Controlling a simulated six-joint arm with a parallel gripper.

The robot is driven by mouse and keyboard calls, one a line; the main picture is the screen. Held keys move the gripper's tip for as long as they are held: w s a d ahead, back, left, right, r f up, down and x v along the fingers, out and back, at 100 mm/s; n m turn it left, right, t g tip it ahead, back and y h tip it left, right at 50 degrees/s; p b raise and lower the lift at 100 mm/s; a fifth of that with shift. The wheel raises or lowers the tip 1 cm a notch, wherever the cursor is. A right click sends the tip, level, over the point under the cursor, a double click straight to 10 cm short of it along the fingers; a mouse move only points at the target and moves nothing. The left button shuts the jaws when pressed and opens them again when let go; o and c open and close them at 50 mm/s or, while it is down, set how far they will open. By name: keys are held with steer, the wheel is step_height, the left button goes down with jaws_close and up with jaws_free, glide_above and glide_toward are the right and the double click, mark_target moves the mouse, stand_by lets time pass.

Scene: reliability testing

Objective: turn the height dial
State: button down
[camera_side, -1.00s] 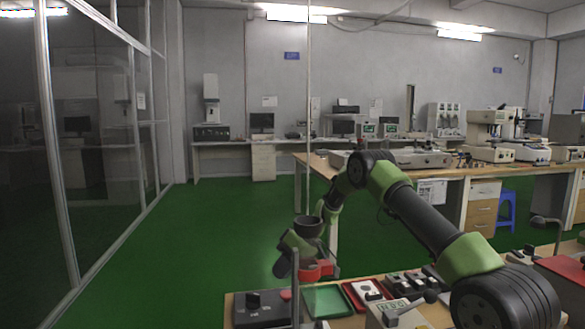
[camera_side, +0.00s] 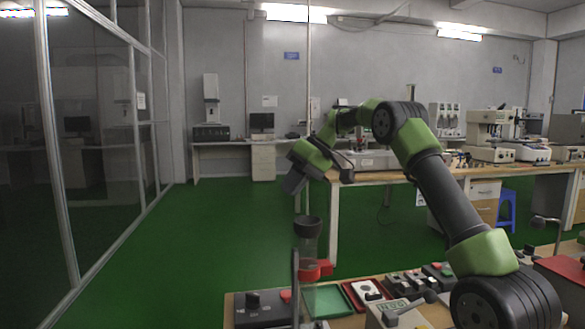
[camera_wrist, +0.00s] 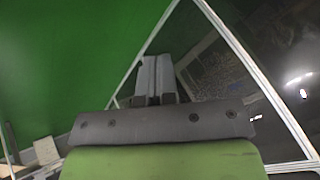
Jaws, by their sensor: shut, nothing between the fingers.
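In the side view my gripper (camera_side: 292,187) is raised above the front bench, angled down and left, clear of everything. In the wrist view its two grey fingers (camera_wrist: 152,76) lie close together with nothing between them. Below it stands a column with a dark round top (camera_side: 308,226), a clear tube and a red clamp (camera_side: 316,269). A dark box with a round knob (camera_side: 253,300) sits at the bench's left end. I cannot tell which of these is the height dial. No dial shows in the wrist view.
A thin upright post (camera_side: 295,285) stands beside the column. Green and red trays (camera_side: 326,301), a small lever box (camera_side: 408,309) and several switch boxes crowd the bench. A long wooden workbench (camera_side: 345,178) stands behind. Green floor (camera_side: 190,250) is open to the left.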

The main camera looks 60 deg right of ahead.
step_height(320, 180, up, 3)
steer(key=shift+r, duration=0.15)
steer(key=c, duration=1.7)
jaws_free()
steer(key=shift+r, duration=0.15)
steer(key=shift+c, duration=0.2)
steer(key=o, duration=0.6)
steer(key=shift+r, duration=0.15)
steer(key=n+g+h, duration=0.1)
steer(key=n+h, duration=0.3)
glide_toward(255, 294)
steer(key=x, duration=0.9)
steer(key=shift+f, duration=0.25)
steer(key=shift+c, duration=0.2)
jaws_close()
